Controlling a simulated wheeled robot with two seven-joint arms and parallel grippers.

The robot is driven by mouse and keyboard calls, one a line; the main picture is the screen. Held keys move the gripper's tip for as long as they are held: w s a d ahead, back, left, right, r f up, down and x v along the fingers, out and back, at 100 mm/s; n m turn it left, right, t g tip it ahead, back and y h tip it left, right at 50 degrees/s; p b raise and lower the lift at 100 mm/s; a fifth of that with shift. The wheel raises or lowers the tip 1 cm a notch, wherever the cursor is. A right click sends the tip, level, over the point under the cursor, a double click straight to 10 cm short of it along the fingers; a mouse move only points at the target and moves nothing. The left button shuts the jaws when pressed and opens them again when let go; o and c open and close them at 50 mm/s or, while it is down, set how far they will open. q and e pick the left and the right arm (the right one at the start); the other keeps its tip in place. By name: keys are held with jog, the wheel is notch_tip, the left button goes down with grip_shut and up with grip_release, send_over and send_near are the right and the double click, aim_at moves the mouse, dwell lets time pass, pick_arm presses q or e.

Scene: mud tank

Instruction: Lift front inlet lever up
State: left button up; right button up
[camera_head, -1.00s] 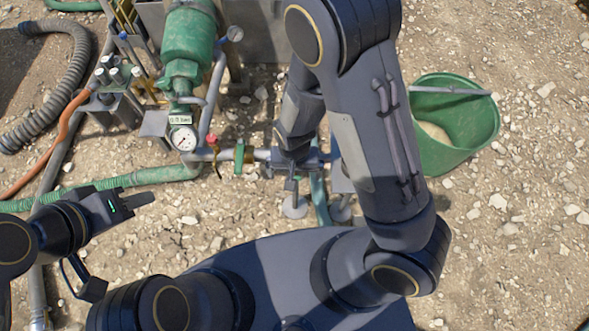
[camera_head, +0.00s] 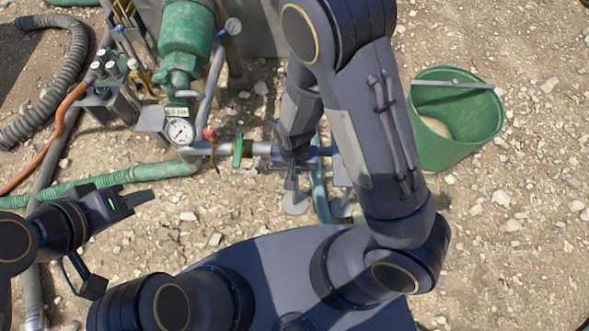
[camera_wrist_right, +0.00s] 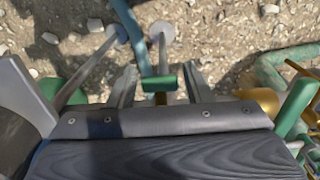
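A short green lever handle (camera_wrist_right: 160,84) shows in the right wrist view, in the gap between the two grey fingers of my right gripper (camera_wrist_right: 159,86). The fingers stand apart on either side of it, with gaps visible, so the gripper is open. I cannot tell for certain whether this is the front inlet lever. In the head view my right gripper (camera_head: 291,183) points down at the pipework, and my forearm and wrist hide the lever there. My left gripper (camera_head: 132,200) is at the left, away from the pipes; its finger opening is unclear.
Another green valve lever (camera_head: 238,150) and a red-topped valve (camera_head: 209,133) sit on the pipe left of my right gripper. A pressure gauge (camera_head: 179,131) stands beyond them. A green bucket (camera_head: 455,145) stands at right. Green hose (camera_head: 150,173) runs left over stony ground.

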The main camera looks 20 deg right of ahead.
jog(key=c, duration=0.6)
jog(key=shift+o, duration=0.2)
jog(key=shift+s+a+r+p, duration=0.15)
jog(key=shift+s+r+p, duration=0.25)
jog(key=shift+r+p, duration=0.3)
jog(key=shift+r, duration=0.1)
jog(key=shift+s+r+p, duration=0.35)
jog(key=shift+r+p, duration=0.4)
jog(key=shift+r, duration=0.1)
jog(key=shift+s+a+r+p, duration=0.1)
jog(key=shift+r+p, duration=0.85)
jog(key=shift+r, duration=0.05)
